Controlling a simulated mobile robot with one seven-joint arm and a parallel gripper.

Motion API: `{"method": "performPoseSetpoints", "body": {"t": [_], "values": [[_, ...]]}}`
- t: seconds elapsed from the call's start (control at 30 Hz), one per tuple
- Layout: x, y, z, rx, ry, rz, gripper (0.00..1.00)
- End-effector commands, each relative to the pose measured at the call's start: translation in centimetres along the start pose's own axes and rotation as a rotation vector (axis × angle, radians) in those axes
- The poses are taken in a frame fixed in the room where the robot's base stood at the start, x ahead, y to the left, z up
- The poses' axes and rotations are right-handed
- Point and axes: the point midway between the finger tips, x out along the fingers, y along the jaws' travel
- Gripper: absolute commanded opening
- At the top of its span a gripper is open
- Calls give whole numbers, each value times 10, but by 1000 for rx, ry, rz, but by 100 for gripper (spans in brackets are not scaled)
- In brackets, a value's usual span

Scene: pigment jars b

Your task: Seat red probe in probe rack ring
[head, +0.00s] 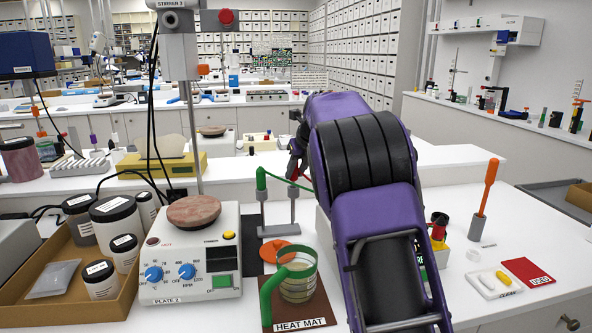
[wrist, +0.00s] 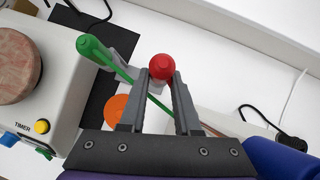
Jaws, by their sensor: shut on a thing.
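The red probe shows as a round red top (wrist: 162,68) between my fingertips in the wrist view; its lower part is hidden. My gripper (wrist: 160,85) is shut on it. In the head view my gripper (head: 297,168) is small and partly hidden by my purple arm, just above the rack's right post. The grey probe rack (head: 276,231) has two posts; the wrist view also shows part of it (wrist: 120,68). The green probe (head: 261,180) stands in the left post, also seen in the wrist view (wrist: 90,44). I cannot tell whether the red probe touches its ring.
The hot plate (head: 190,262) stands left of the rack. An orange disc (wrist: 117,108) and a heat mat (head: 300,310) with a green-handled glass vessel (head: 297,280) lie in front. A green lead (head: 292,183) runs from the green probe past my gripper. A cardboard tray of jars (head: 60,305) is at left.

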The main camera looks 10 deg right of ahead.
Motion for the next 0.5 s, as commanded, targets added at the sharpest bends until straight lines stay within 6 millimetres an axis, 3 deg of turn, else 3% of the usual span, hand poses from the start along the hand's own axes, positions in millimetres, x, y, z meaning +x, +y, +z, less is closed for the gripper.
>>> {"method": "performPoseSetpoints", "body": {"t": [0.5], "values": [[11, 0, -8, 0, 0, 0, 0]]}}
